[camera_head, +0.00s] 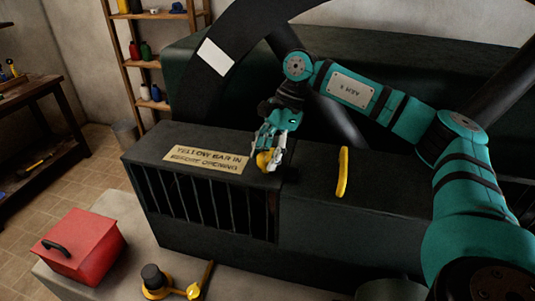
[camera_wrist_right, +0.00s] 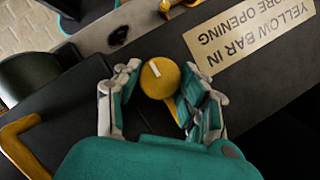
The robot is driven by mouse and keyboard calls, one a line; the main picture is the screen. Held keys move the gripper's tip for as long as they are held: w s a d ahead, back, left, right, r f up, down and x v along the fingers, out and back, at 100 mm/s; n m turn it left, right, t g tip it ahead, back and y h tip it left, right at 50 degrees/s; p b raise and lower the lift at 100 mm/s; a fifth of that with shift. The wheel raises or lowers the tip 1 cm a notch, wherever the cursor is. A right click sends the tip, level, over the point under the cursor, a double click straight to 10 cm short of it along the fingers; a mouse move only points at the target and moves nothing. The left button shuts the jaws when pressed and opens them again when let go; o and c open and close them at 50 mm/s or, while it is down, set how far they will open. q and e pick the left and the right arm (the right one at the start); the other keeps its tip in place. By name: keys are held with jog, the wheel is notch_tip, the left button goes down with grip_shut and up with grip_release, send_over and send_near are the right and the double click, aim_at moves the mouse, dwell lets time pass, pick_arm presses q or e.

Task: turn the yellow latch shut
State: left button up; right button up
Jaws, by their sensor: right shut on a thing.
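The yellow latch (camera_head: 264,161) sits on top of the dark barred housing (camera_head: 190,150), near the right end of its barred section. In the right wrist view its round yellow knob (camera_wrist_right: 159,77), with a pale mark on top, lies between my fingers, and a yellow part runs down beside the right finger. My right gripper (camera_head: 270,150) comes down from above and is shut on the latch; it also shows in the right wrist view (camera_wrist_right: 160,98). The fingers hide part of the latch. My left gripper is not in view.
A yellow handle (camera_head: 342,172) stands on the housing to the right. A label (camera_head: 206,160) about the yellow bar lies on the housing's top. A red box (camera_head: 80,245) and a yellow object with a black knob (camera_head: 153,278) stand on the grey surface in front.

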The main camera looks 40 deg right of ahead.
jog(key=m+t+b, duration=0.1)
jog(key=m+b, duration=0.1)
jog(key=m, duration=0.1)
jog(key=shift+f+b, duration=0.2)
jog(key=shift+b, duration=0.2)
jog(key=m+t+b, duration=0.1)
jog(key=m, duration=0.1)
jog(key=m+h+b, duration=0.1)
jog(key=m, duration=0.1)
jog(key=shift+s+r+m+t+b, duration=0.1)
jog(key=shift+m+t+b, duration=0.2)
jog(key=shift+t+b, duration=0.1)
jog(key=m+h+b, duration=0.1)
jog(key=m, duration=0.1)
jog(key=m+t+h, duration=0.1)
jog(key=m, duration=0.2)
jog(key=shift+a+r+b, duration=0.15)
jog(key=shift+b, duration=0.25)
jog(key=m+h, duration=0.1)
jog(key=m, duration=0.1)
jog(key=m+b, duration=0.1)
jog(key=m, duration=0.2)
jog(key=shift+h, duration=0.4)
jog(key=shift+r+m, duration=0.1)
jog(key=shift+m, duration=0.2)
jog(key=o, duration=1.2)
jog(key=shift+c, duration=0.2)
jog(key=shift+s, duration=0.1)
